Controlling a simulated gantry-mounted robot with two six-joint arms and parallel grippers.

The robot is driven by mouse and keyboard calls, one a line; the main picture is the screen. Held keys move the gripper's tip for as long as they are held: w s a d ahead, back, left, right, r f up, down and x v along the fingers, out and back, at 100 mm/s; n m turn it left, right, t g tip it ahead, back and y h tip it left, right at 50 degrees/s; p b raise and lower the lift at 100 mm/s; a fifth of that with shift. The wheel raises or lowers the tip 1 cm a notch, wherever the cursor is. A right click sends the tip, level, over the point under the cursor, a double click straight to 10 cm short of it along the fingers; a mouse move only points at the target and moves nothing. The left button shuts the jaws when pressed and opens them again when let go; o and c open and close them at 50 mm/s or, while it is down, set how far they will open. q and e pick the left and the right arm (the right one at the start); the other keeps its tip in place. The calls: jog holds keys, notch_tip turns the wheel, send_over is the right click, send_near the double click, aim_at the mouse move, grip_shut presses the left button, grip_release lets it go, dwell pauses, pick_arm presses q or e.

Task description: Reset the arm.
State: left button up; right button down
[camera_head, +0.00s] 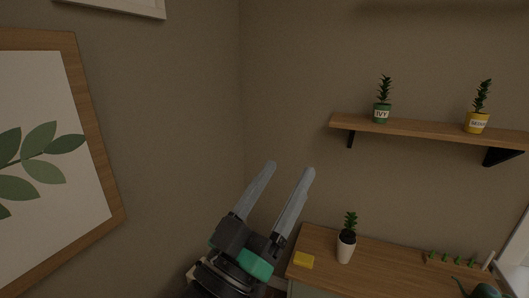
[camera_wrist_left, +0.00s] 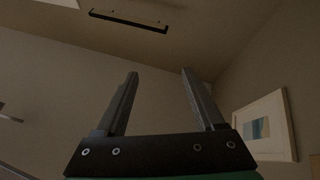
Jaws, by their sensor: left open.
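My left gripper (camera_head: 291,168) comes in at the bottom middle of the head view. Its two grey fingers point up and are spread apart with nothing between them. It is in front of the wall corner, to the left of the wooden cabinet top (camera_head: 385,262) in the picture. The left wrist view shows the same open, empty fingers (camera_wrist_left: 159,72) against the wall and ceiling. My right gripper is in neither view.
A wall shelf (camera_head: 430,128) holds a green pot (camera_head: 381,113) and a yellow pot (camera_head: 476,123). A framed leaf picture (camera_head: 95,150) hangs at left. The space above the fingers is clear.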

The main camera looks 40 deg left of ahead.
pick_arm(q)
jog(key=s+d+r+m+t+h, duration=0.3)
jog(key=s+r, duration=0.4)
jog(key=r, duration=0.3)
jog(key=shift+s+d+r+m+h, duration=0.15)
jog(key=shift+s+d+m+h, duration=0.15)
jog(key=shift+m+h, duration=0.4)
